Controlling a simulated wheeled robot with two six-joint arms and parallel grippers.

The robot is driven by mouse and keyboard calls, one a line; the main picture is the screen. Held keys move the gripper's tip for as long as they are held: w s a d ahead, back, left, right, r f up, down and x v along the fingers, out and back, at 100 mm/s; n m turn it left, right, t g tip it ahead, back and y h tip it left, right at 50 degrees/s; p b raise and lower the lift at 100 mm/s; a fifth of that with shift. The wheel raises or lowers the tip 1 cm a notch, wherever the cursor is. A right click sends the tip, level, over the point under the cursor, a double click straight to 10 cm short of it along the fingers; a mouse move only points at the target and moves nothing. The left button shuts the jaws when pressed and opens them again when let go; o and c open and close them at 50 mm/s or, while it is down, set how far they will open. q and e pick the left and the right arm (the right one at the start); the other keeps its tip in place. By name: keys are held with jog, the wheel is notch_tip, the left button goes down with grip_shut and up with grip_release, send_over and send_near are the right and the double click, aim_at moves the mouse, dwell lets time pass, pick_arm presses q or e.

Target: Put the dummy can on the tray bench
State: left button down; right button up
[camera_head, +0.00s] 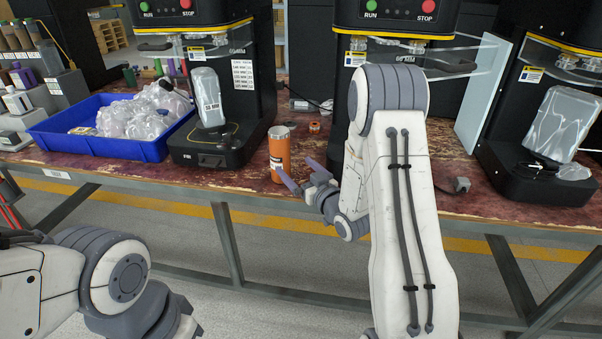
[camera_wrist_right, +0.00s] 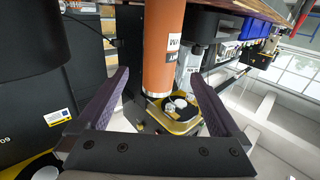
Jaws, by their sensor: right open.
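The dummy can looks to be the orange cylinder with a white label (camera_head: 279,152), upright on the worn red-brown bench (camera_head: 233,180) near its front edge. My right gripper (camera_head: 301,174) is open and empty, just right of the can's lower part. In the right wrist view the can (camera_wrist_right: 163,45) shows in line with the gap between the purple finger pads of the right gripper (camera_wrist_right: 158,76). I cannot tell whether it is inside the jaws. A tray bench is not clearly marked; a blue tray (camera_head: 98,146) stands on the left of this bench.
A black seamer (camera_head: 222,150) with a clear bagged part stands left of the can. Another seamer (camera_head: 520,180) stands at the right. The blue tray is full of clear plastic bags. A small orange piece (camera_head: 315,127) lies behind the can.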

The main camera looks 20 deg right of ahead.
jog(key=s+a+f+n+g, duration=0.15)
jog(key=s+a+g, duration=0.25)
jog(key=a, duration=0.4)
jog(key=s+a+n+g, duration=0.2)
jog(key=s+a+g, duration=0.3)
jog(key=a, duration=0.3)
jog(key=s+a+g, duration=0.2)
jog(key=s+g, duration=0.1)
jog(key=s, duration=0.6)
jog(key=s+a+r+n+g+h, duration=0.1)
jog(key=s+a+g, duration=0.1)
jog(key=s, duration=0.7)
jog(key=s+a+r+n+g, duration=0.1)
jog(key=s+g, duration=0.2)
jog(key=s, duration=0.6)
jog(key=shift+s+a+r+g+h, duration=0.2)
jog(key=shift+s+a+g+h, duration=0.1)
jog(key=shift+a+g, duration=0.1)
